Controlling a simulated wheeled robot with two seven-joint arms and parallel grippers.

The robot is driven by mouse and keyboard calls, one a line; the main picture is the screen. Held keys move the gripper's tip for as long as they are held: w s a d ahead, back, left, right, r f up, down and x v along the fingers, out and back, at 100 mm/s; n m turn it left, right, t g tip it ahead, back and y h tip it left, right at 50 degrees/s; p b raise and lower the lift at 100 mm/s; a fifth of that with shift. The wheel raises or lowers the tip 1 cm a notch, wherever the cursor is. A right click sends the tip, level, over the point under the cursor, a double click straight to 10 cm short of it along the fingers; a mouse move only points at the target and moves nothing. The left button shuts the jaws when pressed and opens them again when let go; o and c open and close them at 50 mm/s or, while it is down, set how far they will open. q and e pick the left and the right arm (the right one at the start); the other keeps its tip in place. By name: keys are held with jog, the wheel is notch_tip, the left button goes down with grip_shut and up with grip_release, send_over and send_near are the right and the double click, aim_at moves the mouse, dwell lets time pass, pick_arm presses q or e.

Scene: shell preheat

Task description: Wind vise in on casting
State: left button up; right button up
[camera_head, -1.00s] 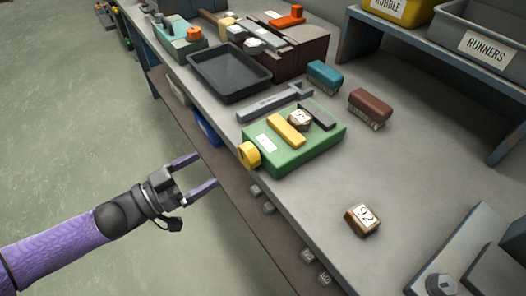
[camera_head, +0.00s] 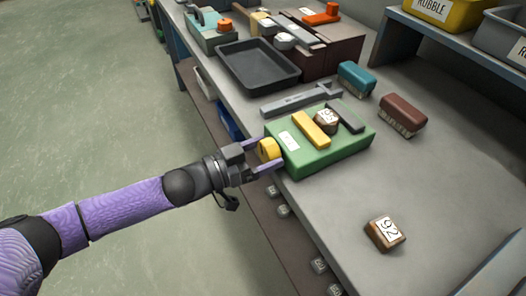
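The green vise (camera_head: 335,157) sits at the bench's front edge. It has a yellow jaw bar (camera_head: 311,130), a dark grey jaw bar (camera_head: 348,117) and a round yellow knob (camera_head: 268,150) on its left end. A small brown casting (camera_head: 326,121) with a white number label sits between the two bars; whether both touch it is unclear. My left gripper (camera_head: 262,155) is open, with its purple fingers on either side of the yellow knob. Contact with the knob cannot be made out. My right gripper is not in view.
A casting marked 92 (camera_head: 386,233) lies on the bench at right. A grey bar tool (camera_head: 301,99) and a black tray (camera_head: 258,67) lie behind the vise. Teal (camera_head: 356,78) and maroon (camera_head: 403,114) brushes stand beyond. The bench between vise and the 92 casting is clear.

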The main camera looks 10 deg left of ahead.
pick_arm(q)
jog(key=c, duration=0.8)
jog(key=shift+m+p, duration=0.4)
jog(key=shift+m, duration=1.2)
jog(key=shift+m+p, duration=0.45)
jog(key=shift+m, duration=0.55)
jog(key=shift+s+m, duration=0.1)
jog(key=shift+m, duration=0.7)
jog(key=shift+f, duration=0.1)
